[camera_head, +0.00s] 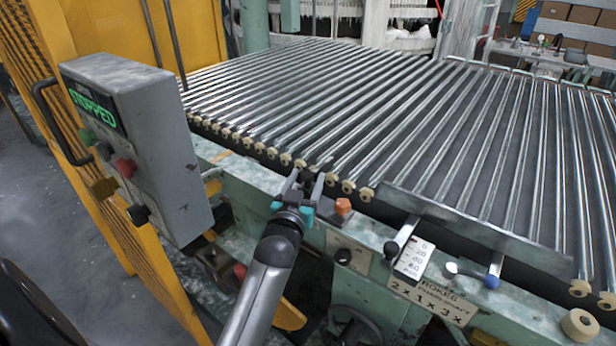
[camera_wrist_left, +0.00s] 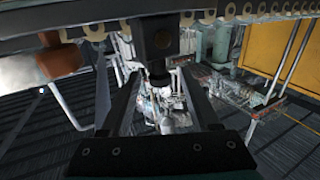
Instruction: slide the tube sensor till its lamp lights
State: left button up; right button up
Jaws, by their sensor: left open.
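My left gripper (camera_head: 309,182) is open at the front edge of the roller bed. In the left wrist view its two fingers (camera_wrist_left: 158,85) stand apart. A dark block with a short round stem (camera_wrist_left: 155,40), which looks like the tube sensor, sits between and just beyond the fingertips under the rail. I cannot tell whether either finger touches it. In the head view the gripper mostly hides this block. An orange cap (camera_head: 343,206) is just right of the gripper; it also shows in the left wrist view (camera_wrist_left: 60,58). I see no clearly lit lamp on the sensor. My right gripper is not in view.
A grey control box (camera_head: 150,150) with a green "STOPPED" display stands at left. The roller bed (camera_head: 400,120) fills the back. Black (camera_head: 391,249) and blue-ended (camera_head: 491,280) levers and a marked scale plate (camera_head: 414,257) are right of the gripper.

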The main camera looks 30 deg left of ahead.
pick_arm(q)
jog(key=shift+s, duration=0.1)
grip_shut()
dwell(0.4)
dwell(0.9)
